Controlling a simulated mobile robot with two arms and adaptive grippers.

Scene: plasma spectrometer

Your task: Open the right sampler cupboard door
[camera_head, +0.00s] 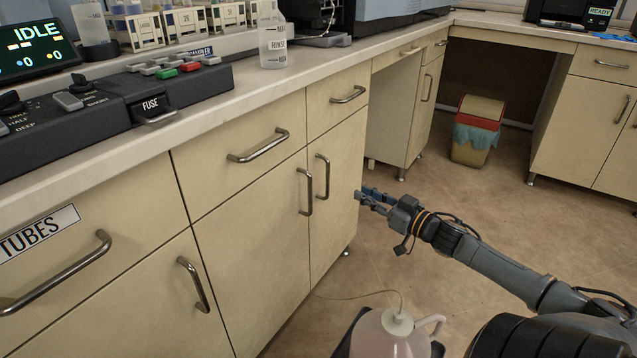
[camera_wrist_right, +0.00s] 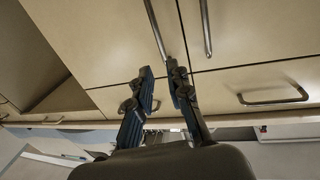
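The sampler cupboard has two cream doors under drawers. The right door (camera_head: 341,205) is closed, with a vertical metal bar handle (camera_head: 322,178) near its left edge. The left door (camera_head: 255,235) is also closed, its handle (camera_head: 305,191) close beside. My right gripper (camera_head: 366,197) is to the right of the right door's handle, apart from it and empty. In the wrist view my right gripper (camera_wrist_right: 160,68) has its fingers apart. The right door's handle (camera_wrist_right: 156,28) shows just beyond the fingertips, and the left door's handle (camera_wrist_right: 206,28) is beside it. My left gripper is not in view.
Drawer handles (camera_head: 348,95) (camera_head: 260,146) stick out above the doors. A pinkish container with a tube (camera_head: 390,335) stands on the floor in front. A bin (camera_head: 477,130) stands farther back. Floor (camera_head: 400,250) around my right arm is mostly clear.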

